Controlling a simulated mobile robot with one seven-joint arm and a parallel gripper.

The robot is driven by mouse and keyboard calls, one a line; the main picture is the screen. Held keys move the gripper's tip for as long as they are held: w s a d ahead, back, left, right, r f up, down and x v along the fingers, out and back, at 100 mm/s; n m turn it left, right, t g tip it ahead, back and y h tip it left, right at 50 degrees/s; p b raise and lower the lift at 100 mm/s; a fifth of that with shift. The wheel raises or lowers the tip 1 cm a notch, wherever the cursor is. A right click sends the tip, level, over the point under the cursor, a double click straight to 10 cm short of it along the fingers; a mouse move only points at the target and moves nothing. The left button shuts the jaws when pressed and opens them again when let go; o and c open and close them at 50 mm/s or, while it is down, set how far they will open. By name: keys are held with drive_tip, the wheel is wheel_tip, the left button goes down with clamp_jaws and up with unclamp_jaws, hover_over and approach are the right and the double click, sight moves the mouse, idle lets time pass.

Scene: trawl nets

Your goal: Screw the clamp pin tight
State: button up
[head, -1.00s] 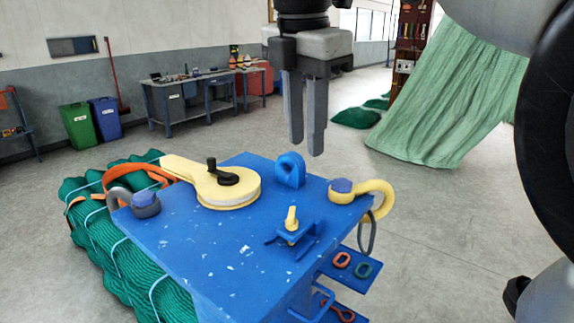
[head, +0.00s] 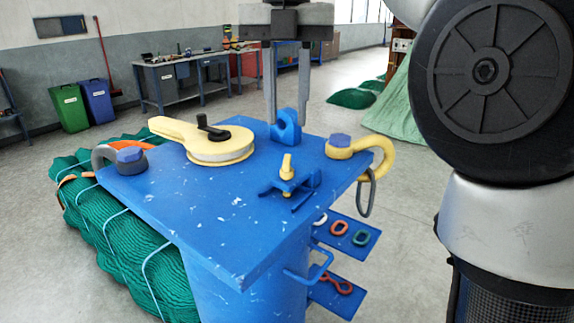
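A small yellow pin (head: 287,166) stands upright in a blue clamp bracket (head: 296,186) on the front right part of the blue table top (head: 222,212). How deep the pin sits cannot be told. My gripper (head: 286,122) points straight down with its two grey fingers apart and nothing visible between them. In the picture it is above and behind the pin, and its fingertips overlap the blue lug (head: 285,131). Whether the fingertips touch the lug is not clear.
A yellow lever disc (head: 218,148) with a black knob lies left of the lug. A yellow hook (head: 365,150) with a hanging link is at the right corner, a grey hook (head: 122,155) at the left. Small blue shelves (head: 362,241) stick out below right. Green netting (head: 105,225) lies left.

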sight(287, 159)
wheel_tip(287, 159, down, 8)
drive_tip(key=shift+r+b, duration=0.1)
drive_tip(key=shift+b, duration=1.05)
drive_tip(key=shift+c, duration=0.4)
clamp_jaws()
